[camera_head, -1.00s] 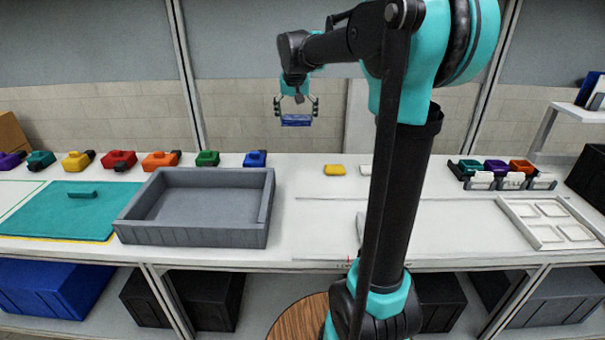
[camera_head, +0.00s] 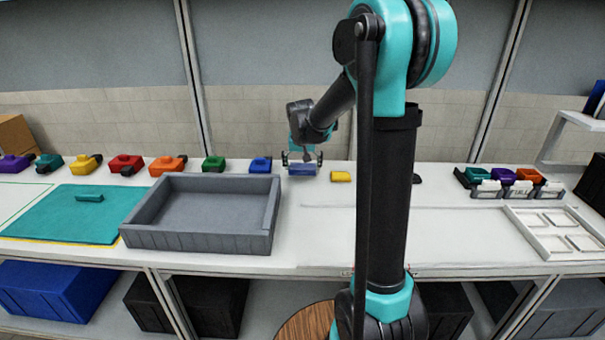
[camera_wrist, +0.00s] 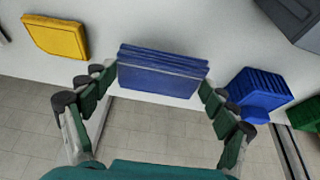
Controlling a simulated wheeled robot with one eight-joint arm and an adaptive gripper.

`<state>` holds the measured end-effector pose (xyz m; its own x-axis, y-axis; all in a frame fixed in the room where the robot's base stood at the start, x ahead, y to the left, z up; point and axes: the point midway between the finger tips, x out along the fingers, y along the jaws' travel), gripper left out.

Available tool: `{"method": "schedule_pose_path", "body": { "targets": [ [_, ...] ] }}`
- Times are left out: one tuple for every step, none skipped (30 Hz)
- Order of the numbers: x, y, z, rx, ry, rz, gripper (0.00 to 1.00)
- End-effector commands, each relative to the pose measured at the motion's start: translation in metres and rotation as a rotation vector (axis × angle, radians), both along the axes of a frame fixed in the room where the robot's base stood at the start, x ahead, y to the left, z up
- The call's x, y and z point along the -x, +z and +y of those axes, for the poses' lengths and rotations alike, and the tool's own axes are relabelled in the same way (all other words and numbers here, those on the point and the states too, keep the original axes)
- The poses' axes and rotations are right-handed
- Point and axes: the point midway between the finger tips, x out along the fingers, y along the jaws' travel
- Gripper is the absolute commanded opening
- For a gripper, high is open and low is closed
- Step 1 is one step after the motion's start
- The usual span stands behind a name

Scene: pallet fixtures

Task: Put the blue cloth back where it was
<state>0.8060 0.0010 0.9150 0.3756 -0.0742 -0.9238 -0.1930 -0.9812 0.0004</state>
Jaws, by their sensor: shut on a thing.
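The blue cloth (camera_head: 301,169) is a folded, layered block between the two fingers of my gripper (camera_head: 302,160), at the back edge of the table. In the wrist view the cloth (camera_wrist: 160,72) lies between the fingertips of my gripper (camera_wrist: 155,85), which is shut on it. It is at or just above the white tabletop; I cannot tell if it touches.
A blue block-like fixture (camera_head: 260,165) stands just left of the held cloth, with a green one (camera_head: 213,163) and several other coloured ones further left. A grey tray (camera_head: 200,241) stands in front on the left. The tabletop right of the tray is mostly clear.

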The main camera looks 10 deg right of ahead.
Motion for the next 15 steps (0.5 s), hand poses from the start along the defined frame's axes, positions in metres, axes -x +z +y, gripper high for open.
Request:
{"method": "schedule_pose_path", "body": {
  "targets": [
    [0.000,-0.008,0.000,0.000,0.000,0.000,0.58],
    [-0.001,-0.012,0.000,0.000,0.000,0.000,0.58],
    [-0.001,-0.018,0.000,0.000,0.000,0.000,0.58],
    [-0.001,-0.022,0.000,0.000,0.000,0.000,0.58],
    [-0.001,-0.024,0.000,0.000,0.000,0.000,0.58],
    [0.000,-0.028,0.000,0.000,0.000,0.000,0.58],
    [0.000,-0.029,0.000,0.000,0.000,0.000,0.58],
    [0.000,-0.030,0.000,0.000,0.000,0.000,0.58],
    [0.000,-0.031,0.000,0.000,0.000,0.000,0.58],
    [0.000,-0.031,0.000,0.000,0.000,0.000,0.58],
    [0.000,-0.031,0.000,0.000,0.000,0.000,0.58],
    [0.000,-0.030,0.000,0.000,0.000,0.000,0.58],
    [0.000,-0.030,0.000,0.000,0.000,0.000,0.58],
    [0.000,-0.030,0.000,0.000,0.000,0.000,0.58],
    [0.000,-0.031,0.000,0.000,0.000,0.000,0.58]
  ]
}}
